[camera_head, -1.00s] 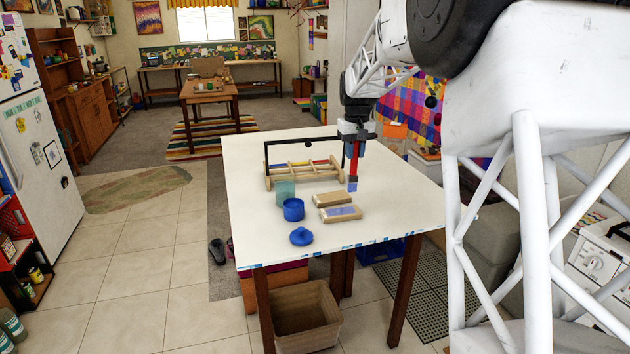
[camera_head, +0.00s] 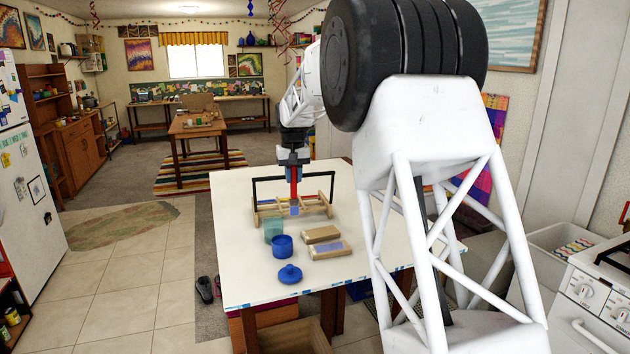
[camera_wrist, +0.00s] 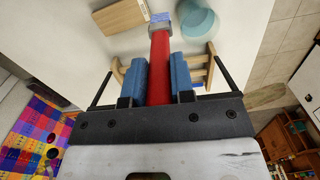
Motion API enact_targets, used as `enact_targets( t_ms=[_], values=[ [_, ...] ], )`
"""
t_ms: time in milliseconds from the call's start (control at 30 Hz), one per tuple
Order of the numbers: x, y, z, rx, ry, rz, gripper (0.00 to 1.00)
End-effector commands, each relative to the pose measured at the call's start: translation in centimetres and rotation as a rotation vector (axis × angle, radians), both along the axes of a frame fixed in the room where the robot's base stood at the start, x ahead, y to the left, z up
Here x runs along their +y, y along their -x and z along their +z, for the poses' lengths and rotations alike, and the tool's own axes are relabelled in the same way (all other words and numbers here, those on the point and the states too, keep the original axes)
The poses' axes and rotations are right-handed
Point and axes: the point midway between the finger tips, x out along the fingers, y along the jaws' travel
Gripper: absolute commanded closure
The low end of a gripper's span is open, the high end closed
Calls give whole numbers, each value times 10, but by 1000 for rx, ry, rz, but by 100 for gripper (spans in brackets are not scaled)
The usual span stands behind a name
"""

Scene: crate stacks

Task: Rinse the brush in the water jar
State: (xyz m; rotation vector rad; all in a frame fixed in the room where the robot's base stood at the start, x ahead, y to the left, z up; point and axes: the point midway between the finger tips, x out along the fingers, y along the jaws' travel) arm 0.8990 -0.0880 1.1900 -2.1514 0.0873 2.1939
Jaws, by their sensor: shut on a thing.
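My gripper (camera_head: 293,168) is shut on the red handle of the brush (camera_head: 294,188), which points down over the table. The brush's blue-violet tip shows in front of the wooden rack. In the wrist view my gripper's blue fingers (camera_wrist: 157,80) clamp the red handle (camera_wrist: 160,65) from both sides. The water jar (camera_head: 273,229) is a translucent teal cylinder standing upright on the table, nearer the camera and left of the brush tip. It also shows in the wrist view (camera_wrist: 198,19), beside the tip. The tip is outside the jar; its height above the table is unclear.
The wooden rack (camera_head: 320,207) with a black handle stands behind the jar. A blue pot (camera_head: 282,246), a blue lid (camera_head: 290,274) and two wooden blocks (camera_head: 321,234) (camera_head: 330,251) lie nearby. The white table (camera_head: 235,215) is clear at the left.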

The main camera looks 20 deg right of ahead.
Motion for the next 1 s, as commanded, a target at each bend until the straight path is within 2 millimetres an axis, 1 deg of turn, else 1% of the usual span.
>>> enact_targets(
  t_ms=[33, 100, 300, 400, 600, 1000],
  values=[
    [11, -8, 0, 2, 0, 3, 100],
    [24, -17, 0, 4, 0, 2, 100],
    [52, -36, 0, 8, -2, 0, 100],
    [57, -41, -7, 10, 3, 3, 100],
    [63, -46, -10, 11, 6, 5, 100],
    [63, -46, -11, 11, 6, 5, 100]
  ],
)
